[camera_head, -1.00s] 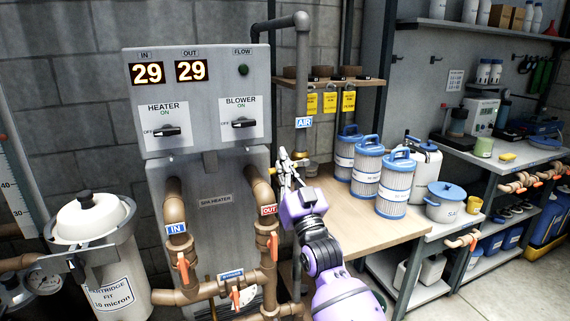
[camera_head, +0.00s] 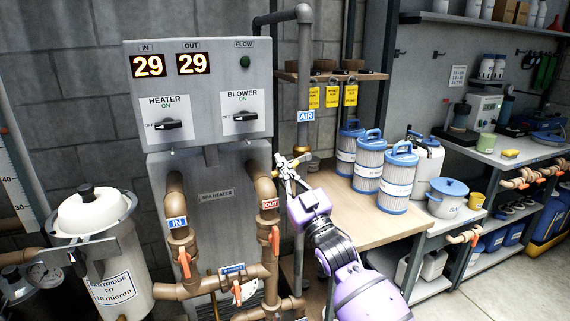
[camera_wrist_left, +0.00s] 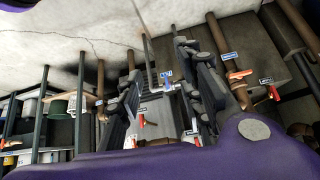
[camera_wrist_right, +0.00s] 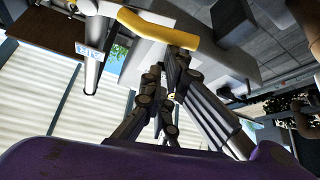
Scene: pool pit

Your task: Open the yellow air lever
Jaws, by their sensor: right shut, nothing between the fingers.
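The yellow air lever (camera_wrist_right: 160,27) shows in the right wrist view as a bent yellow bar across the top, beside the white pipe with the blue AIR label (camera_wrist_right: 89,52). In the head view the same label (camera_head: 306,116) sits on the upright grey pipe, and the lever is hardly distinguishable behind my right gripper (camera_head: 284,165). That gripper is shut and empty, with its fingertips (camera_wrist_right: 170,92) just below the lever in the right wrist view. I cannot tell whether they touch it. My left gripper (camera_wrist_left: 160,90) is open and empty, its fingers apart.
The grey heater panel (camera_head: 200,85) and brown pipes with red-handled valves (camera_head: 275,240) stand left of my right gripper. A wooden table (camera_head: 375,222) with blue-topped filter cartridges (camera_head: 367,168) is to the right. A white filter housing (camera_head: 88,220) stands at the left.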

